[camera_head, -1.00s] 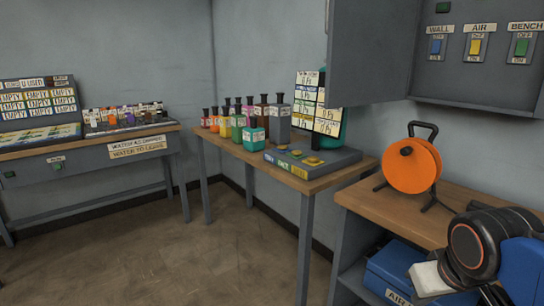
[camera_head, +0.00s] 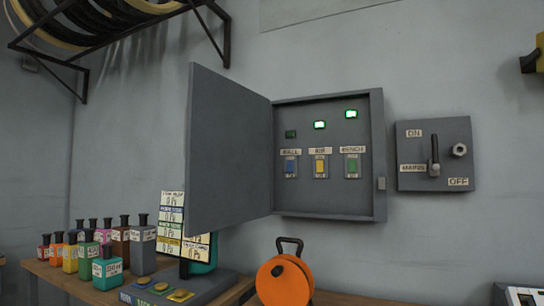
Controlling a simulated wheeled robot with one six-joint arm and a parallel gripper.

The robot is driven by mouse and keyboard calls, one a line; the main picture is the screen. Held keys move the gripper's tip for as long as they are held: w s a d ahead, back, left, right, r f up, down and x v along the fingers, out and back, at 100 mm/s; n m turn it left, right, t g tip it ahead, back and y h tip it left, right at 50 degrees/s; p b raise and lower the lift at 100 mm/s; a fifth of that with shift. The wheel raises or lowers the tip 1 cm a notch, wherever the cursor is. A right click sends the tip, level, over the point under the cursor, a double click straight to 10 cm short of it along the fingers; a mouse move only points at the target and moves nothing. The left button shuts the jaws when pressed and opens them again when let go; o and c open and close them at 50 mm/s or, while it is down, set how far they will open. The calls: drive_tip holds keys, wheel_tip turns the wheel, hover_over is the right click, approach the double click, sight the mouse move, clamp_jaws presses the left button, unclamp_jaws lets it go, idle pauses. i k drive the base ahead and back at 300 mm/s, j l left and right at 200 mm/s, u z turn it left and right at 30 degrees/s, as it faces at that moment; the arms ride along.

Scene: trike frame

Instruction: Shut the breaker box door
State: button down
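The grey breaker box (camera_head: 327,204) is fixed to the wall, a little right of the middle of the view. Its door (camera_head: 228,150) stands wide open, hinged on the box's left side and swung out to the left. Inside are WALL, AIR and BENCH switches coloured blue (camera_head: 290,166), yellow (camera_head: 320,166) and green (camera_head: 352,166). Above them are lamps; the middle and right ones glow green and the left one is dark. A small latch piece (camera_head: 381,183) shows on the box's right edge. My gripper is out of view.
A grey mains switch box (camera_head: 434,154) with a lever is on the wall to the right. Below the box stands an orange reel (camera_head: 284,280). Bottles (camera_head: 142,245) and a display board (camera_head: 171,215) stand on the bench below left. A rack (camera_head: 110,32) hangs upper left.

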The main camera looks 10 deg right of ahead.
sight(226, 154)
drive_tip(key=i+j+z, duration=0.15)
drive_tip(key=j+z, duration=0.6)
drive_tip(key=j, duration=0.15)
drive_tip(key=j+z, duration=0.4)
drive_tip(key=j, duration=0.75)
drive_tip(key=k+j+z, duration=0.1)
drive_tip(key=j, duration=1.35)
drive_tip(key=k+z, duration=0.05)
